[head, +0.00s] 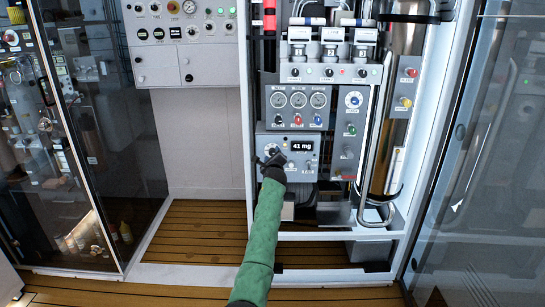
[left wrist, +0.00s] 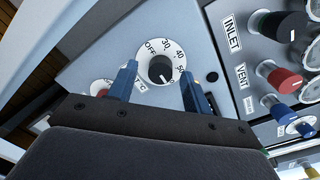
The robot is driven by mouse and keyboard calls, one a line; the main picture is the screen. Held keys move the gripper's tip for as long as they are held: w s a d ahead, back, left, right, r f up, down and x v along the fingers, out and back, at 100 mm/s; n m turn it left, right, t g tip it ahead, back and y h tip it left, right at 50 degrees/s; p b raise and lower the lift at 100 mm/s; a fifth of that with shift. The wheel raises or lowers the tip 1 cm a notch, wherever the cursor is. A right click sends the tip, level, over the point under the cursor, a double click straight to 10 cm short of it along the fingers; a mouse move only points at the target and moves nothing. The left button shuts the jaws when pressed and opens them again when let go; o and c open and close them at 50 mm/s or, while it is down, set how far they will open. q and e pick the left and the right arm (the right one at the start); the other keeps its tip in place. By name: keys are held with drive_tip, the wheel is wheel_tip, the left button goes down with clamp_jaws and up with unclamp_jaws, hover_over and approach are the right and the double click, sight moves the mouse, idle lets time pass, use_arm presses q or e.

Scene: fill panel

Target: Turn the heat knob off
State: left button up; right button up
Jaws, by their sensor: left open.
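The heat knob (left wrist: 160,69) is a black knob on a round white dial marked OFF, 30, 40 and 50. It sits on a grey panel. Its white pointer line seems to aim to the lower right in the left wrist view, away from OFF at the upper left. In the head view the dial (head: 271,150) is partly hidden by my gripper. My left gripper (head: 272,160) is open, with its two blue fingers on either side of the knob in the left wrist view (left wrist: 159,72). I cannot tell whether they touch it. My right gripper is not in view.
Gauges (head: 298,99) with coloured knobs sit above; a red vent knob (left wrist: 285,81) is close by on the right. The wooden floor (head: 205,235) is clear.

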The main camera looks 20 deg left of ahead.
use_arm(q)
drive_tip(key=shift+w+a, duration=0.1)
drive_tip(key=shift+w, duration=0.5)
drive_tip(key=c, duration=1)
